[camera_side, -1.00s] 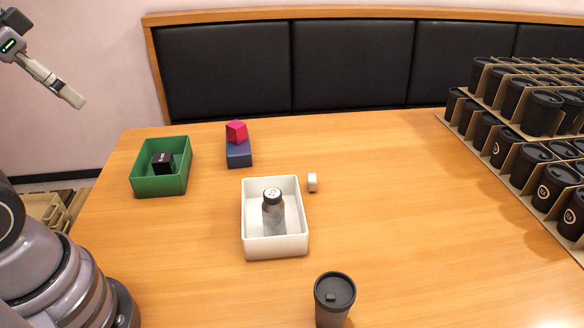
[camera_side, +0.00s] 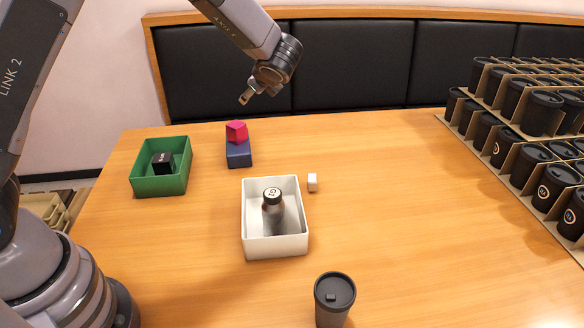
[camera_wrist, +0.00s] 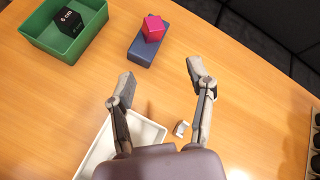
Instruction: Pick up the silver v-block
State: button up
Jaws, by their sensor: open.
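The silver v-block (camera_side: 312,183) is a small pale block. It stands on the table just right of the white tray's far right corner. In the wrist view the v-block (camera_wrist: 181,129) lies below and between the fingers, nearer the right one, and seems to have a notch. My gripper (camera_side: 256,96) is in the air above the far part of the table, up and left of the v-block and well apart from it. In the wrist view the gripper (camera_wrist: 160,77) has its two fingers spread with nothing between them.
A green bin (camera_side: 160,187) holds a black cube (camera_side: 162,163). A crimson faceted block (camera_side: 236,132) sits on a blue block (camera_side: 239,154). A dark cup (camera_side: 334,298) stands in front. Racked cups (camera_side: 530,160) fill the right.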

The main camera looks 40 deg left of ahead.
jog(key=w+d+f+m+t, duration=0.2)
jog(key=w+d+f+m, duration=0.35)
jog(key=f, duration=0.45)
jog(key=m+t, duration=0.3)
jog(key=m, duration=0.2)
send_over(313, 183)
jog(key=s+d, duration=0.1)
jog(key=s, duration=0.1)
notch_tip(313, 183, down, 10)
jog(key=shift+m+h, duration=0.25)
jog(key=shift+h, duration=0.15)
jog(key=f, duration=0.4)
jog(key=shift+w+d+f, duration=0.15)
jog(key=shift+w+f, duration=0.05)
jog(key=shift+f, duration=0.75)
jog(key=x, duration=0.5)
jog(key=shift+f, duration=0.3)
grip_shut()
